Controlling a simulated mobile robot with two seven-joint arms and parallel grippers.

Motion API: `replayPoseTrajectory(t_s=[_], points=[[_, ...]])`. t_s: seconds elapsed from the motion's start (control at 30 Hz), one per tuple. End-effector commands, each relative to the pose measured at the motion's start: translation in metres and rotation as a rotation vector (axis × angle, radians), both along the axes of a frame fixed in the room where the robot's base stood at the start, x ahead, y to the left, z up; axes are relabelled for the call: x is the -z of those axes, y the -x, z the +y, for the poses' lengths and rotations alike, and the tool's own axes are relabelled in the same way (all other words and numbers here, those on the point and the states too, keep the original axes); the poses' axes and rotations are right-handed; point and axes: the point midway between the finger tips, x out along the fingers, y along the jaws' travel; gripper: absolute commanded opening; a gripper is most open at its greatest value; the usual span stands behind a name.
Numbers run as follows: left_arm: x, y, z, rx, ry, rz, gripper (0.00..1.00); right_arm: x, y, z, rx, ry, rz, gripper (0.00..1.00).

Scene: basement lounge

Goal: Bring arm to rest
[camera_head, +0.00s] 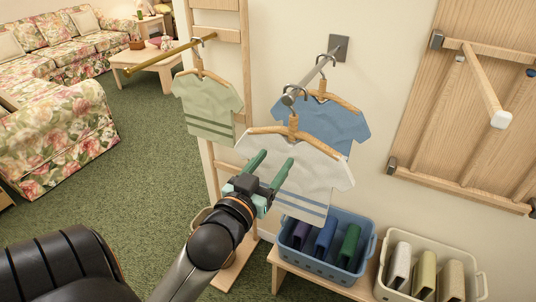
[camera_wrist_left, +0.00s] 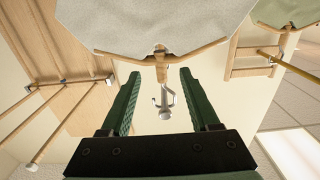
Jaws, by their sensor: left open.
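My left gripper (camera_head: 275,162) is open, its two green fingers pointing up in front of the white shirt (camera_head: 312,176). The shirt is on a wooden hanger (camera_head: 318,146), whose hook is at the front end of the grey wall rod (camera_head: 310,80). The left wrist view, upside down, shows the hanger neck (camera_wrist_left: 160,67) and hook beyond the fingertips (camera_wrist_left: 160,76), with nothing visibly gripped. A blue shirt (camera_head: 340,127) hangs behind on the same rod. My right gripper is not in view.
A green shirt (camera_head: 207,105) hangs from a brass rod (camera_head: 160,58) at left. Below, a blue bin (camera_head: 341,266) and a cream bin (camera_head: 470,293) hold folded cloths on a wooden bench (camera_head: 288,274). A wooden wall rack (camera_head: 440,110) with a protruding peg stands at right. Green carpet (camera_head: 150,170) is open at left.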

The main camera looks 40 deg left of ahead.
Motion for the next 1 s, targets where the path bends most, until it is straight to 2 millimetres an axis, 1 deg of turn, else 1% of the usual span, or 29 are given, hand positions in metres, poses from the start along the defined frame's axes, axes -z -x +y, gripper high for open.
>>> replayPoseTrajectory(t_s=[0.03, 0.2, 0.5, 0.57, 0.63, 0.67, 0.77, 0.8, 0.83, 0.87, 0.9, 0.97, 1.0], points=[[-0.001, 0.005, -0.001, -0.001, 0.004, 0.003, 0.62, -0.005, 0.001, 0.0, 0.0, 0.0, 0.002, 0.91], [0.0, 0.015, -0.003, -0.001, 0.001, 0.001, 0.62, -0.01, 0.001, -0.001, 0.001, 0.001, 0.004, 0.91], [0.001, 0.017, -0.004, 0.0, 0.0, -0.001, 0.62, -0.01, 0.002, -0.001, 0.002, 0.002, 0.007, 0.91], [0.004, 0.017, -0.005, 0.004, 0.001, 0.007, 0.62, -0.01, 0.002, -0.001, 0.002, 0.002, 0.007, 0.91], [0.019, 0.015, -0.01, 0.02, 0.003, 0.039, 0.62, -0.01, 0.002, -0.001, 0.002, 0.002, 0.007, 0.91], [0.028, 0.014, -0.013, 0.033, 0.005, 0.06, 0.62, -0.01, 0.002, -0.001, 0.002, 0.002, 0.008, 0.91], [0.079, 0.013, -0.032, 0.094, 0.011, 0.172, 0.62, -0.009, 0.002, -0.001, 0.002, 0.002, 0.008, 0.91], [0.106, 0.016, -0.041, 0.126, 0.014, 0.229, 0.62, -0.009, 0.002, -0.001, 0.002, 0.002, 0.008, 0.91], [0.127, 0.019, -0.05, 0.152, 0.018, 0.275, 0.62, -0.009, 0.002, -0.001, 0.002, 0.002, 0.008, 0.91], [0.148, 0.024, -0.058, 0.178, 0.021, 0.319, 0.62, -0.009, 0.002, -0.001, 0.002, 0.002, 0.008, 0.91], [0.175, 0.031, -0.069, 0.214, 0.025, 0.377, 0.62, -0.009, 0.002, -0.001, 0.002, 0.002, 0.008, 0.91], [0.213, 0.046, -0.085, 0.263, 0.031, 0.461, 0.62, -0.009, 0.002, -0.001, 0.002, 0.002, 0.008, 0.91], [0.237, 0.058, -0.095, 0.295, 0.037, 0.513, 0.62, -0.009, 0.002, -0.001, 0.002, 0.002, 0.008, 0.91]])
